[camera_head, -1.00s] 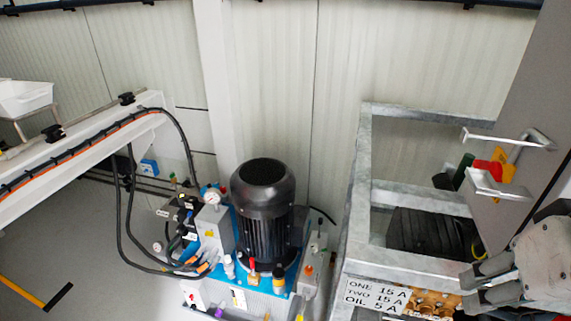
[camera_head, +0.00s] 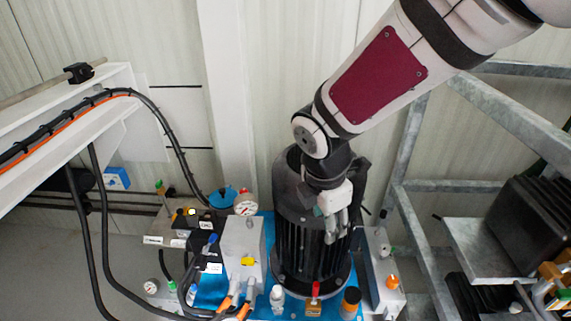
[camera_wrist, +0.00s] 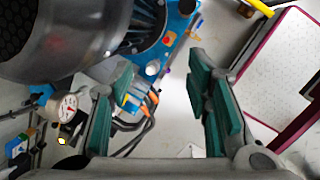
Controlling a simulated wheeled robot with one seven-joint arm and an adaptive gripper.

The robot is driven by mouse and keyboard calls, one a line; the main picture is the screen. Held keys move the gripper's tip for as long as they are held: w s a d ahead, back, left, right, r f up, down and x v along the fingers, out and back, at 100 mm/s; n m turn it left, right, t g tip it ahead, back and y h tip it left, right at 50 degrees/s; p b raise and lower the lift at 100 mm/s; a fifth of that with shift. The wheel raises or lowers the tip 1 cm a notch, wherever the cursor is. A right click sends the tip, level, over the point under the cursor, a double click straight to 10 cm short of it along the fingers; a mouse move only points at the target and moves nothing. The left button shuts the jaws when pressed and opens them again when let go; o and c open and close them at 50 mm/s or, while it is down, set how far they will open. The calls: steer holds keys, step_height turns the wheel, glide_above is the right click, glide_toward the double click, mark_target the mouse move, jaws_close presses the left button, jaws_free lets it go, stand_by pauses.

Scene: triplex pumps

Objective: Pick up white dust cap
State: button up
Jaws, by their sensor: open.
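A small white cap-like piece (camera_head: 277,296) stands at the front edge of the blue pump base, left of a red-handled valve; I take it for the white dust cap. In the wrist view a small round white piece (camera_wrist: 152,68) lies between and beyond my fingertips, and it may be the same cap. My gripper (camera_head: 336,228) hangs in front of the black motor, above and to the right of the cap. In the wrist view my gripper (camera_wrist: 162,82) has its green-padded fingers wide apart with nothing held.
The black motor (camera_head: 312,250) stands close behind my gripper. A pressure gauge (camera_head: 246,204) and black hoses (camera_head: 92,235) are to the left.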

steer(key=w+a+f+n+g+y+b, duration=0.1)
steer(key=a+f+n+b, duration=0.3)
steer(key=f, duration=0.6)
steer(key=w+a+f+n+b, duration=0.1)
steer(key=a+f+n+b, duration=0.2)
steer(key=a+f+n, duration=0.55)
steer(key=m+b, duration=0.3)
glide_above(277, 289)
steer(key=shift+n, duration=0.25)
step_height(277, 289, down, 9)
steer(key=shift+s+a+f, duration=0.1)
steer(key=shift+s, duration=0.05)
steer(key=shift+f+b, duration=1.95)
steer(key=shift+f, duration=0.95)
steer(key=shift+w, duration=0.2)
jaws_close()
